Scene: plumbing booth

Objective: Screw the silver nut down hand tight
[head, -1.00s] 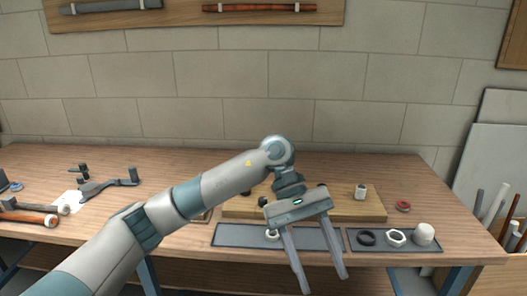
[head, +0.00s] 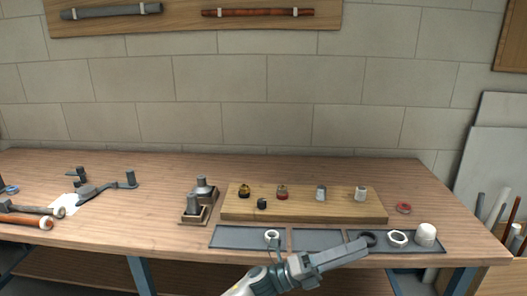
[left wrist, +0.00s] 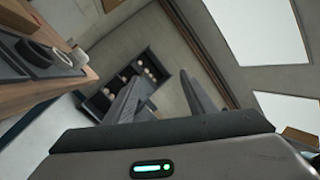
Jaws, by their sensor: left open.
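A silver-grey upright fitting (head: 320,193) stands on the wooden board (head: 235,213). My left gripper (head: 362,250) is low at the bench's front edge, seen edge-on and pointing right, its tips by the black ring in the picture. The left wrist view shows its two fingers (left wrist: 160,78) apart with nothing between them. My right gripper is in neither view.
Other fittings stand on the board, including a white one (head: 360,194). A black ring (head: 368,239) and a white cap (head: 425,235) are in the right tray. A red ring (head: 404,208) lies right of the board.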

